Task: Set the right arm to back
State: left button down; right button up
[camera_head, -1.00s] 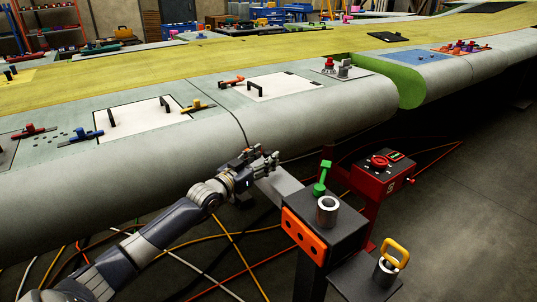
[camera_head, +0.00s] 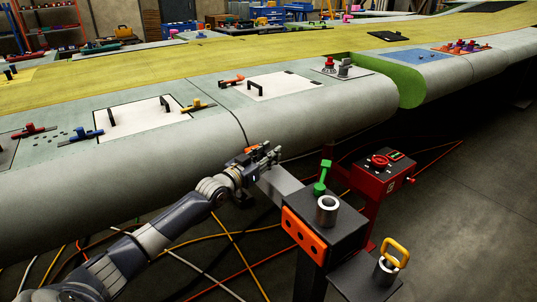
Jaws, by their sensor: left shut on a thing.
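My left gripper (camera_head: 266,157) is at the front edge of the wing, in front of the rounded grey leading edge. It is shut on a small dark thing with an orange part (camera_head: 251,149), mostly hidden by the fingers. My left arm (camera_head: 160,235) reaches in from the lower left. My right arm and right gripper are not in view.
A dark stand with an orange front panel (camera_head: 303,234), a green handle (camera_head: 322,178) and a metal cup (camera_head: 327,209) is close right of the gripper. A red control box (camera_head: 383,175) is behind it. The wing (camera_head: 330,125) fills the left and back. Cables cross the floor.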

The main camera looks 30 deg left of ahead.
aim_at(293, 189)
pick_arm(q)
jog(key=shift+s+d+p, duration=0.15)
jog(key=shift+d+p, duration=0.35)
jog(key=shift+p, duration=0.25)
jog(key=d+p, duration=0.1)
jog(key=s+d+p, duration=0.1)
jog(key=d+p, duration=0.2)
jog(key=shift+s+r, duration=0.1)
jog(key=shift+s, duration=0.3)
jog(key=d+p, duration=0.1)
jog(key=s+d+p, duration=0.1)
jog(key=d, duration=0.1)
jog(key=s+d+p, duration=0.1)
jog(key=d, duration=0.1)
jog(key=shift+d+p, duration=0.1)
jog(key=shift+p, duration=0.3)
jog(key=shift+s+d+p, duration=0.3)
jog(key=shift+d+p, duration=0.05)
jog(key=shift+d, duration=0.3)
jog(key=shift+f, duration=0.25)
jog(key=c, duration=1.2)
grip_release()
jog(key=shift+c, duration=0.2)
jog(key=shift+d+r, duration=0.15)
